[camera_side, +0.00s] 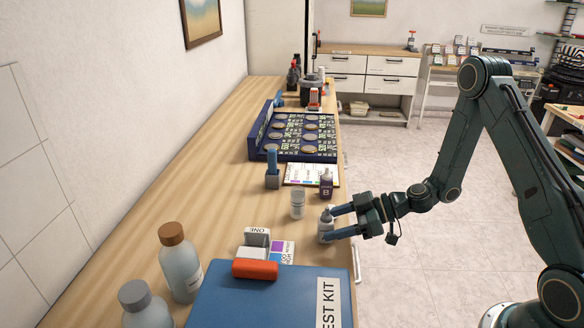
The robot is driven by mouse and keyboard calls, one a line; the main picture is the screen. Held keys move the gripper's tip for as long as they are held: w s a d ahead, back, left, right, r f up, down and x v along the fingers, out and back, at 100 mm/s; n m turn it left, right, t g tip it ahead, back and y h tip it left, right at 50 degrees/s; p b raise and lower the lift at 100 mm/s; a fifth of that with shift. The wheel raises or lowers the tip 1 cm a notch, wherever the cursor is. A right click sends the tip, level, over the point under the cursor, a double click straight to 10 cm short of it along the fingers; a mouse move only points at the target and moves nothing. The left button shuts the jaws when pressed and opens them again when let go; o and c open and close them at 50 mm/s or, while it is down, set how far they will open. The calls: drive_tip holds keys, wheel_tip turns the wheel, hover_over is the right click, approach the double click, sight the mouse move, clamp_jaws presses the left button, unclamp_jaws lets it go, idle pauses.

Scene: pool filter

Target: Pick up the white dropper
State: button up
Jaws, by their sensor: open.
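A small whitish-grey dropper bottle (325,224) stands upright near the right edge of the wooden counter. My gripper (335,224) reaches in from the right, level with the bottle. Its two blue-grey fingers are open, one on the far side of the bottle and one on the near side. The near finger hides part of the bottle's lower body. I cannot tell whether either finger touches it.
A clear capped vial (298,204) and a dark bottle marked B (326,186) stand close behind. A blue test kit case (235,300) with a red-orange block (255,269) lies in front. Large bottles (181,268) stand left. The counter's left middle (190,190) is clear.

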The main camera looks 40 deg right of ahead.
sight(319, 227)
drive_tip(key=shift+x, duration=2.1)
drive_tip(key=shift+d+f, duration=0.1)
drive_tip(key=shift+d, duration=0.05)
drive_tip(key=c, duration=1.1)
drive_tip(key=shift+o, duration=0.2)
drive_tip(key=shift+r, duration=0.2)
wheel_tip(319, 227, up, 20)
drive_tip(key=shift+f, duration=0.2)
